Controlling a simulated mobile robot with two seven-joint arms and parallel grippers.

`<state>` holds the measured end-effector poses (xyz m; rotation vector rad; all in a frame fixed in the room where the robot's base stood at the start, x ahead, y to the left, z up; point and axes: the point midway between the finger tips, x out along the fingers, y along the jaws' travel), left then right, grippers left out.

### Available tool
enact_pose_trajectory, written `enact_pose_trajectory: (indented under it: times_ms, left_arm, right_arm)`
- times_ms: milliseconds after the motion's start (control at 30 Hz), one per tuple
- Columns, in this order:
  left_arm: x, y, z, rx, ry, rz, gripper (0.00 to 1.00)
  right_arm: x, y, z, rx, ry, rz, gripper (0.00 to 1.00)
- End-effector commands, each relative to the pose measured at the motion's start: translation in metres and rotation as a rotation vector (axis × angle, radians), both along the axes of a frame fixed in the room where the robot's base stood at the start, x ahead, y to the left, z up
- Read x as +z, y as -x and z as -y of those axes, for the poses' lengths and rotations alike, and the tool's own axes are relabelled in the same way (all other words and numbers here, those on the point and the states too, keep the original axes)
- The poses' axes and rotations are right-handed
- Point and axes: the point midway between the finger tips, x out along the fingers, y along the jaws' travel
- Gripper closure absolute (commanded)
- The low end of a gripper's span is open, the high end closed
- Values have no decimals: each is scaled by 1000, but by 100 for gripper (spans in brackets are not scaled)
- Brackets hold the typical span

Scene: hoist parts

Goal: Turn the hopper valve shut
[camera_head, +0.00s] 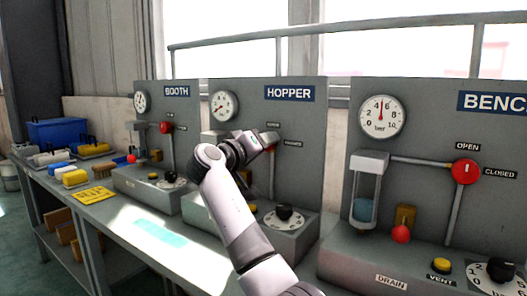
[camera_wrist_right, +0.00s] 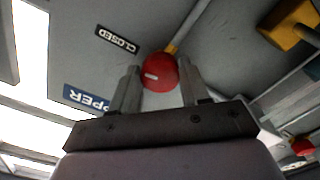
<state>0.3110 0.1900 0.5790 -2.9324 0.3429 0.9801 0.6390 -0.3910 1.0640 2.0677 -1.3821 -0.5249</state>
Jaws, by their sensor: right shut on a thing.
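The hopper station panel (camera_head: 302,112) stands in the middle of the head view, with a blue HOPPER sign (camera_head: 289,93). Its red round valve knob (camera_wrist_right: 159,72) sits between the two fingers of my right gripper (camera_wrist_right: 157,82) in the right wrist view. The fingers are shut on the knob's sides. A short white mark shows on the knob's face; I cannot tell which label it points at. A CLOSED label (camera_wrist_right: 117,39) is up and left of the knob in that view. In the head view my right gripper (camera_head: 266,141) hides most of the knob. My left gripper is not in view.
The booth panel with its red knob (camera_head: 166,127) stands to the left, the bench panel with its red knob (camera_head: 466,171) to the right. A gauge (camera_head: 223,106) is on the hopper panel. A black dial (camera_head: 284,212) is below. Blue and yellow items lie far left.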

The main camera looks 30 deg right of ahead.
Motion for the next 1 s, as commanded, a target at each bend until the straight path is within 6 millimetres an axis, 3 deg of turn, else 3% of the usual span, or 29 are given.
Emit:
enact_pose_trajectory:
  times_ms: [333, 867, 900, 967, 1000]
  left_arm:
    - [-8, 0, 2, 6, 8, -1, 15]
    - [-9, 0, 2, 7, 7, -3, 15]
    - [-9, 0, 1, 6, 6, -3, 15]
    - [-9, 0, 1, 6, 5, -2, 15]
    - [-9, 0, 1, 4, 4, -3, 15]
  right_arm:
    - [-2, 0, 0, -1, -52, 121, 85]
    - [-1, 0, 0, -1, -61, 141, 85]
    - [-1, 0, 0, -1, -61, 141, 44]
    - [-1, 0, 0, -1, -61, 141, 29]
    - [-1, 0, 0, -1, -61, 141, 29]
